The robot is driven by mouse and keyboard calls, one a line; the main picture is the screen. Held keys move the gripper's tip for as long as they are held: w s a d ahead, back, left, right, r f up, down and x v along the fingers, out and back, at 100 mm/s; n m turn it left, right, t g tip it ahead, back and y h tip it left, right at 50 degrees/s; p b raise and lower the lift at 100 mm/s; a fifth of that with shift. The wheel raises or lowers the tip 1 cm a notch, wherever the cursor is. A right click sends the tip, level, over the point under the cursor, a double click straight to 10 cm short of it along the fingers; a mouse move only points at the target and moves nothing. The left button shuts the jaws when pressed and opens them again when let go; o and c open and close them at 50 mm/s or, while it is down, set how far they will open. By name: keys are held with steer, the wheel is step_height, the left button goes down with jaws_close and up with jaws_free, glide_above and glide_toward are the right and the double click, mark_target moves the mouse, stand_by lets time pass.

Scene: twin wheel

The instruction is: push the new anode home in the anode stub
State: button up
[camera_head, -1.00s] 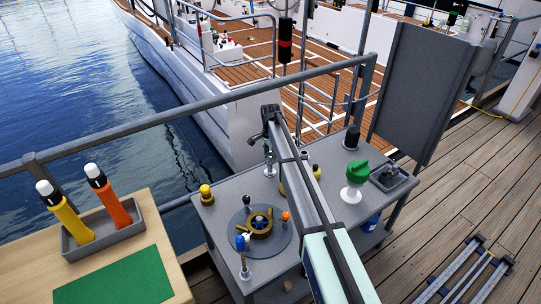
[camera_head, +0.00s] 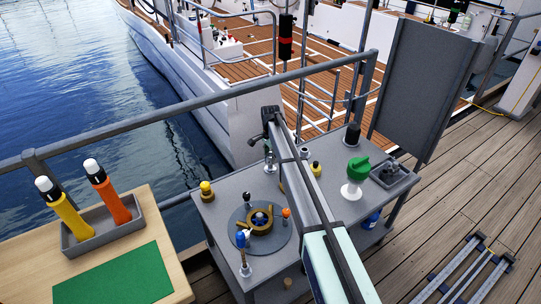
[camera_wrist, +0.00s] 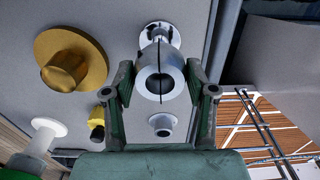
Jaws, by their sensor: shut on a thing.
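In the wrist view, my gripper (camera_wrist: 160,86) is shut on a grey metal sleeve with a round bore, which I take for the new anode (camera_wrist: 174,73). A finger lies on each side of it. Just beyond it is a pale round flange with a short stem (camera_wrist: 158,28), probably the anode stub; the sleeve overlaps it, so how far they are engaged cannot be told. In the head view, a slim upright metal fitting (camera_head: 269,158) stands on the grey bench below my wrist. My arm hides much of that area, and the gripper's fingers cannot be made out there.
The grey bench (camera_head: 222,203) carries a round plate with a brass ring (camera_head: 261,226), a yellow knob (camera_head: 206,190), a blue-topped post (camera_head: 241,241) and a green-topped fitting (camera_head: 357,172). A rail (camera_head: 200,108) runs behind. A wooden table (camera_head: 30,265) is at left.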

steer(key=shift+w+d+f+b, duration=0.15)
steer(key=shift+f+b, duration=0.45)
steer(key=shift+f, duration=1.45)
steer(key=o, duration=1.6)
steer(key=shift+c, duration=0.2)
step_height(320, 180, up, 12)
